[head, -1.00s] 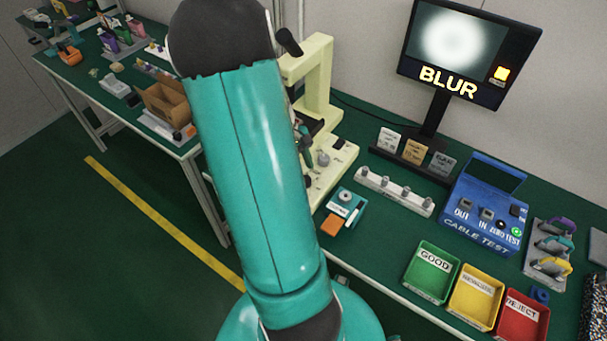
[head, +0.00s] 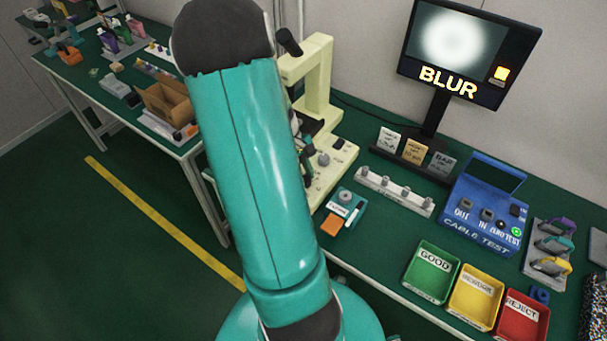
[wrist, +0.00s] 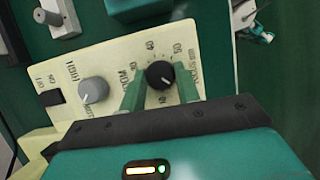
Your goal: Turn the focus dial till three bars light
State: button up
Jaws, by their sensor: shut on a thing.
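The focus dial (wrist: 160,75) is a black knob with a white pointer mark, on a cream panel (wrist: 115,65) with a printed number scale. In the wrist view my gripper (wrist: 160,80) has its two teal fingers shut on the dial from both sides. In the head view my arm hides the dial and gripper. The cream microscope (head: 318,85) stands behind my arm. The monitor (head: 465,50) shows a blurred white spot, the word BLUR and one lit orange block at its right side.
A grey knob (wrist: 93,90) and a black switch (wrist: 49,97) sit beside the dial. A teal tray (head: 341,212), a rack of grey pegs (head: 395,192), a blue cable tester (head: 483,205) and green, yellow and red bins stand on the bench to the right.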

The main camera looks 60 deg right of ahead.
jog(key=shift+m, duration=0.3)
jog(key=m+y, duration=0.1)
jog(key=m, duration=0.3)
jog(key=shift+d+t+y, duration=0.2)
jog(key=shift+t+y, duration=0.2)
jog(key=m, duration=0.3)
jog(key=m+t+y, duration=0.1)
jog(key=m, duration=0.1)
jog(key=shift+s+d+m+t, duration=0.1)
jog(key=shift+s+m+t, duration=0.05)
jog(key=shift+m+t, duration=0.2)
jog(key=m+t, duration=0.1)
jog(key=m, duration=0.1)
jog(key=m+t, duration=0.1)
jog(key=m, duration=0.2)
jog(key=shift+s+m+y, duration=0.15)
jog(key=shift+m+y, duration=0.1)
jog(key=shift+y, duration=0.15)
jog(key=m+t, duration=0.1)
jog(key=m, duration=0.1)
jog(key=m+t, duration=0.1)
jog(key=m, duration=0.2)
jog(key=shift+s, duration=0.1)
jog(key=shift+m, duration=0.3)
jog(key=o, duration=1)
